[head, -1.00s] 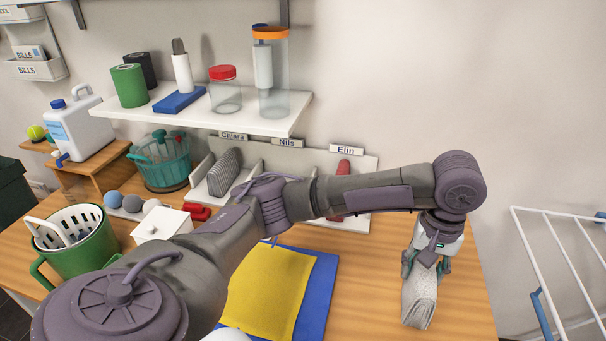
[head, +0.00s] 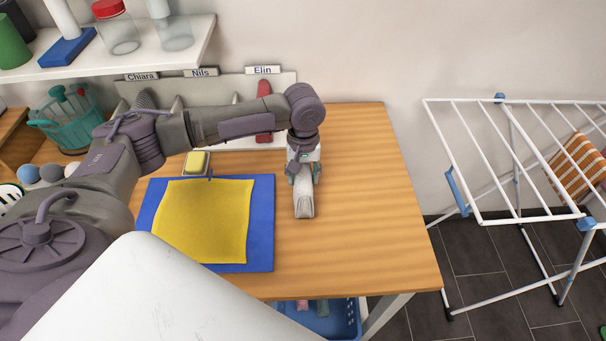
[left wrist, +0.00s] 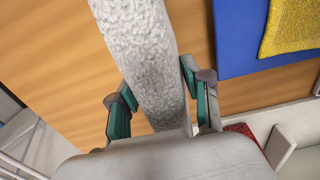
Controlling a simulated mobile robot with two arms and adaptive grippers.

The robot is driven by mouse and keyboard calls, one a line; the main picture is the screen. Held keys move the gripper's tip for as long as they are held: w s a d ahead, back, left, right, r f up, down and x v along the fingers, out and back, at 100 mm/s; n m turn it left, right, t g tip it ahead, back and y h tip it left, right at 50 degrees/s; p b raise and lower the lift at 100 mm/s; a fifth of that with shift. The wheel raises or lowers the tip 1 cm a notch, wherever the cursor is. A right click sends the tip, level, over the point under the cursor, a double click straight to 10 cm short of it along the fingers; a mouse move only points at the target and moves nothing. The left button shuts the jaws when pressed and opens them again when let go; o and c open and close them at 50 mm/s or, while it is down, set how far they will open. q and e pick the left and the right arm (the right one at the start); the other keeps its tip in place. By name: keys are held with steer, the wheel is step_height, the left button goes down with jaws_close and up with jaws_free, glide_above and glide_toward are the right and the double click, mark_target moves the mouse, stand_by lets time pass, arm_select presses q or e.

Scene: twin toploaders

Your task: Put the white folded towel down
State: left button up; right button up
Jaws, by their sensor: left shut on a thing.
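The white folded towel (head: 304,204) is a pale, rough-textured strip at the right part of the wooden table, just right of the blue mat. My left gripper (head: 303,176) points down over the table and is shut on the towel's back end. In the left wrist view the towel (left wrist: 148,55) runs between the two green-padded fingers of the gripper (left wrist: 162,98). I cannot tell whether its underside touches the table top. My right gripper is not in view.
A yellow cloth (head: 205,220) lies on the blue mat (head: 262,225). A sponge (head: 197,162) and the labelled rack (head: 225,87) stand behind. The table (head: 370,200) is clear right of the towel. A white drying rack (head: 480,150) with an orange striped cloth (head: 577,165) stands beyond.

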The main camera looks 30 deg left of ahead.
arm_select(q)
steer(key=shift+f, duration=0.55)
steer(key=o, duration=1.4)
steer(key=shift+f, duration=0.1)
steer(key=shift+c, duration=0.2)
